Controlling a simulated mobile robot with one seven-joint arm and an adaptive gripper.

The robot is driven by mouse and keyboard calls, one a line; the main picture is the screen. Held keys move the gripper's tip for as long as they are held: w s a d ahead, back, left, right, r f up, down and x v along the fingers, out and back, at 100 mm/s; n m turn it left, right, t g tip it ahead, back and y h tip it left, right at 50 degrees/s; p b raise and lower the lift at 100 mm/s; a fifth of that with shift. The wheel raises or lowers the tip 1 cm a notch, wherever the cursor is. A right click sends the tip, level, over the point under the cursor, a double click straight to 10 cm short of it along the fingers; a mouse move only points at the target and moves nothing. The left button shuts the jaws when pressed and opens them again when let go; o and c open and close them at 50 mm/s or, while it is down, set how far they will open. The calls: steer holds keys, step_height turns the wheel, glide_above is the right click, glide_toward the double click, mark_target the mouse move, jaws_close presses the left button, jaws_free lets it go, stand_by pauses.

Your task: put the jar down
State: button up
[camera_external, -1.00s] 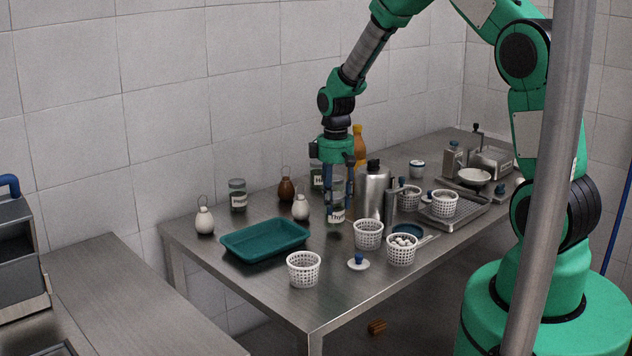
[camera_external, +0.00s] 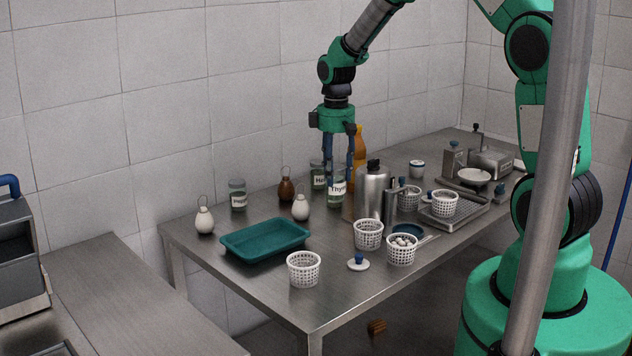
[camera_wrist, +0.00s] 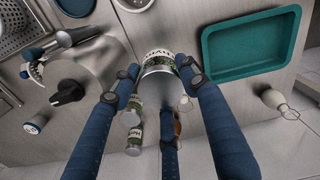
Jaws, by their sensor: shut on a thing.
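The jar (camera_external: 337,190) is a clear jar with a white label that reads like "Thyme". My gripper (camera_external: 338,178) points down and its blue fingers are shut around the jar. The jar is upright behind the steel flask and appears to be held above the table; the exact gap under it cannot be told. In the wrist view the jar (camera_wrist: 160,72) sits between the fingertips of my gripper (camera_wrist: 162,75). Two more labelled jars show past it in the wrist view; one such jar (camera_external: 318,176) stands just left of it in the outside view.
A steel flask (camera_external: 371,192) stands close in front, and an orange bottle (camera_external: 360,145) behind. A teal tray (camera_external: 264,252) lies to the left, with white perforated baskets (camera_external: 303,270) in front. Another jar (camera_external: 237,195) stands near the wall.

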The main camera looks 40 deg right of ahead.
steer(key=shift+a, duration=0.1)
stand_by(0.7)
steer(key=s+a+f+n+p, duration=0.2)
steer(key=a+p, duration=0.7)
steer(key=a, duration=2.8)
steer(key=s+a+p, duration=0.1)
steer(key=s+a, duration=0.2)
steer(key=a, duration=0.4)
steer(key=s+a+p, duration=0.1)
steer(key=s+a, duration=0.2)
steer(key=a, duration=0.4)
steer(key=shift+f+p, duration=0.35)
steer(key=shift+p, duration=0.05)
steer(key=w+a+f+p, duration=0.1)
steer(key=w+a+p, duration=0.1)
steer(key=w+a, duration=0.6)
steer(key=w, duration=0.5)
steer(key=shift+a+f, duration=0.25)
steer(key=shift+a, duration=0.15)
steer(key=shift+f, duration=0.1)
steer(key=shift+f+p, duration=0.4)
steer(key=shift+f, duration=1.3)
